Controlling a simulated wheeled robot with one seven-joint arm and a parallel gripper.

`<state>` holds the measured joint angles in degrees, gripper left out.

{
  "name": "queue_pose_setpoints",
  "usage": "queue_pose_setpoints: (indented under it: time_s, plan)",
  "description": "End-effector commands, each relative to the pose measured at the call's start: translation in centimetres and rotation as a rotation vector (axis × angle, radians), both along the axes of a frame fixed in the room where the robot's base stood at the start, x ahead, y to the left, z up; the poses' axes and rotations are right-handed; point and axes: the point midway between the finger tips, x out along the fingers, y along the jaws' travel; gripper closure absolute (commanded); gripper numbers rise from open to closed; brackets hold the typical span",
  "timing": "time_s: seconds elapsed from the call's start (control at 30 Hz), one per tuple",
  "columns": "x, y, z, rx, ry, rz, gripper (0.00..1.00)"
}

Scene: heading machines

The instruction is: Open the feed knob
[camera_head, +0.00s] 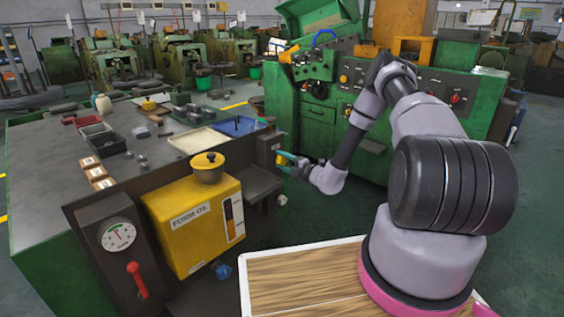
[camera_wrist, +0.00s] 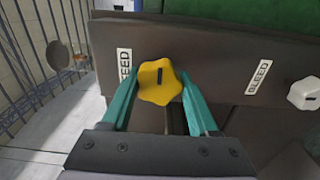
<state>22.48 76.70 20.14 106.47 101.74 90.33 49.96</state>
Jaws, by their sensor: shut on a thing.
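The yellow lobed knob (camera_wrist: 160,82) sits on a dark panel (camera_wrist: 220,60) in the middle of the wrist view. A dark slot mark shows on its face. A white label (camera_wrist: 124,71) beside it appears to read FEED. My gripper (camera_wrist: 158,88) has its two teal fingers on either side of this knob and is shut on it. In the head view my gripper (camera_head: 286,160) is at the end face of the workbench, with the yellow knob (camera_head: 280,159) small between the fingers.
A white knob (camera_wrist: 304,93) with a BLEED label (camera_wrist: 259,77) is to the right in the wrist view. A yellow FORM OIL tank (camera_head: 195,225), a gauge (camera_head: 118,235) and a red lever (camera_head: 137,280) are on the bench front. Green machines (camera_head: 460,95) stand behind my arm.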

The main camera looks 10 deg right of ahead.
Motion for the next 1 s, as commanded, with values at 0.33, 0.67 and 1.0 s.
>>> queue_pose_setpoints:
  time_s: [0.33,0.67,1.0]
  plan:
    - [0.1,-0.1,0.0,0.008,0.004,-0.002,0.95]
    - [0.0,0.0,0.0,0.007,0.004,-0.001,0.1]
    - [-1.4,-1.2,0.0,0.006,0.007,-0.003,0.1]
